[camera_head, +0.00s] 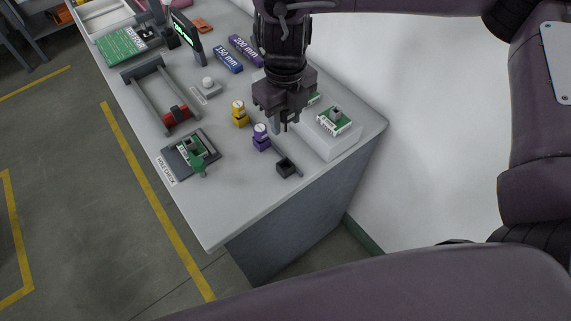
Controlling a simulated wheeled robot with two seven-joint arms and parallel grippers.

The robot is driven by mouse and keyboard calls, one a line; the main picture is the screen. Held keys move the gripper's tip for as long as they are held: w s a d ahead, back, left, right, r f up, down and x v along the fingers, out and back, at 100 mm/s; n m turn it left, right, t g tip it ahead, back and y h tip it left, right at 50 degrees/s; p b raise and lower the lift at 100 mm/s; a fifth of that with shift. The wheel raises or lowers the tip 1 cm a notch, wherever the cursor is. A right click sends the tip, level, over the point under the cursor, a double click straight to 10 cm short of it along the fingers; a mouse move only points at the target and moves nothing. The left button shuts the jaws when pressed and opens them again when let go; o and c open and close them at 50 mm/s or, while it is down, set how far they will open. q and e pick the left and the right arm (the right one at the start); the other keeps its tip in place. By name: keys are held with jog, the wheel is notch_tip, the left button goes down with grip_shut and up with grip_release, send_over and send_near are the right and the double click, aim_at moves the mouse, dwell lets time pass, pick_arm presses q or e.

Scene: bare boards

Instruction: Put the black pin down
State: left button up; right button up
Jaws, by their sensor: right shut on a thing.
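My right gripper (284,122) hangs over the bench, to the right of the purple piece. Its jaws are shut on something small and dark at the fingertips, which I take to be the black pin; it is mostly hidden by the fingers. Below it on the bench stands a small black open holder (285,169), with a thin grey bar running beside it. I cannot tell how far above the bench the fingertips are. My left gripper is not in view.
A purple piece (261,138) and a yellow piece (239,114) stand left of the gripper. The hole-check plate (176,157) lies at left. The bench's front corner is clear.

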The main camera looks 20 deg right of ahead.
jog(key=p, duration=0.2)
send_over(286, 163)
jog(key=s, duration=0.2)
jog(key=f, duration=1.3)
jog(key=shift+w+a, duration=0.25)
jog(key=shift+a, duration=0.05)
notch_tip(286, 163, down, 3)
jog(key=shift+s+f+p, duration=0.1)
jog(key=shift+p, duration=0.6)
jog(key=shift+f, duration=0.25)
jog(key=shift+f, duration=0.1)
jog(key=shift+f+b, duration=0.15)
jog(key=shift+b, duration=0.15)
jog(key=o, duration=1)
